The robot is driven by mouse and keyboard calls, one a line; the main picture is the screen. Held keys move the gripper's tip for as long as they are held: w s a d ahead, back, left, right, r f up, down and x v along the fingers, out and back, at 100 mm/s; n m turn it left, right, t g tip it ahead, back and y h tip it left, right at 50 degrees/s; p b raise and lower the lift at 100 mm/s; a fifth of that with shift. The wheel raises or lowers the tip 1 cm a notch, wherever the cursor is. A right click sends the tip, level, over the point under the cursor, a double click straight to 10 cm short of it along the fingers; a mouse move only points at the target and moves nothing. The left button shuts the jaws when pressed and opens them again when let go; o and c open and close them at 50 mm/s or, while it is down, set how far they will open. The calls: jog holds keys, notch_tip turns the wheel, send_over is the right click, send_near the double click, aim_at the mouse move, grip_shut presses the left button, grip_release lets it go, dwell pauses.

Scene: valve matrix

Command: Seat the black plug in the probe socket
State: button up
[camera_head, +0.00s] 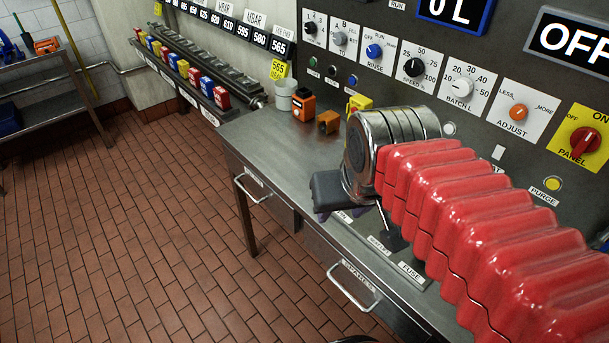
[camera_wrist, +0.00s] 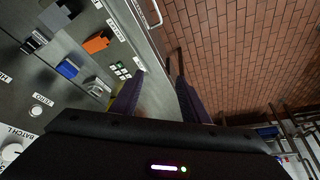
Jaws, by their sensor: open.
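My gripper (camera_wrist: 160,86) is open, its two purple fingers apart with nothing between them, over the front edge of the steel bench. In the head view my gripper (camera_head: 322,214) is mostly hidden behind its dark housing and my wrist. A black piece (camera_head: 394,238) with a thin stem stands on the bench beside my arm; I cannot tell whether it is the plug. In the wrist view a black block (camera_wrist: 36,40) lies at the upper left, near a grey-and-black fitting (camera_wrist: 60,14). I cannot make out which fitting is the probe socket.
In the wrist view an orange block (camera_wrist: 97,42), a blue block (camera_wrist: 68,68) and a silver fitting (camera_wrist: 98,88) are left of my fingers. A white cup (camera_head: 284,95) and an orange-and-black block (camera_head: 304,105) stand farther back. Bench space left of my gripper is clear; drawer handles (camera_head: 352,290) protrude.

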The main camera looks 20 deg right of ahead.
jog(key=shift+n+t+y, duration=0.3)
jog(key=shift+n, duration=0.4)
jog(key=a, duration=0.1)
jog(key=s+a+f, duration=0.1)
jog(key=s+a, duration=0.1)
jog(key=shift+s+f, duration=0.2)
jog(key=shift+f, duration=0.05)
jog(key=shift+c, duration=0.4)
jog(key=shift+c, duration=1)
